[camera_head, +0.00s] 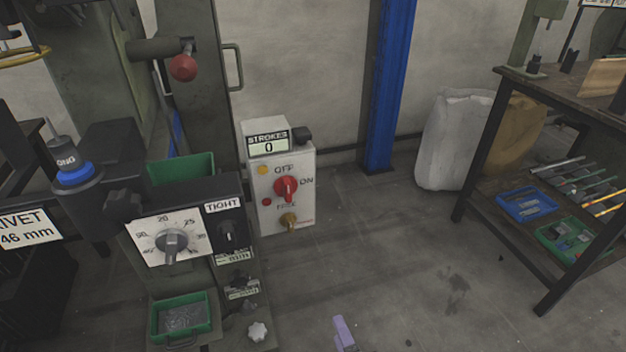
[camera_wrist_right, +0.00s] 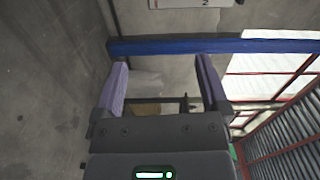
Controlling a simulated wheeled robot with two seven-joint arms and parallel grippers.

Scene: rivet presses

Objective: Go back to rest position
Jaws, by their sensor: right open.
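My right gripper (camera_wrist_right: 160,66) is open in the right wrist view, with its two purple fingers apart and nothing between them. One purple finger (camera_head: 343,333) shows at the bottom edge of the head view, over bare floor and touching nothing. The rest of that gripper is out of the head view. My left gripper is in neither view.
A rivet press with a dial panel (camera_head: 168,237) stands at left, beside a switch box (camera_head: 283,190) showing 0 strokes. A blue column (camera_head: 388,85) and white sack (camera_head: 453,140) stand behind. A dark workbench (camera_head: 560,98) is at right. The middle floor is clear.

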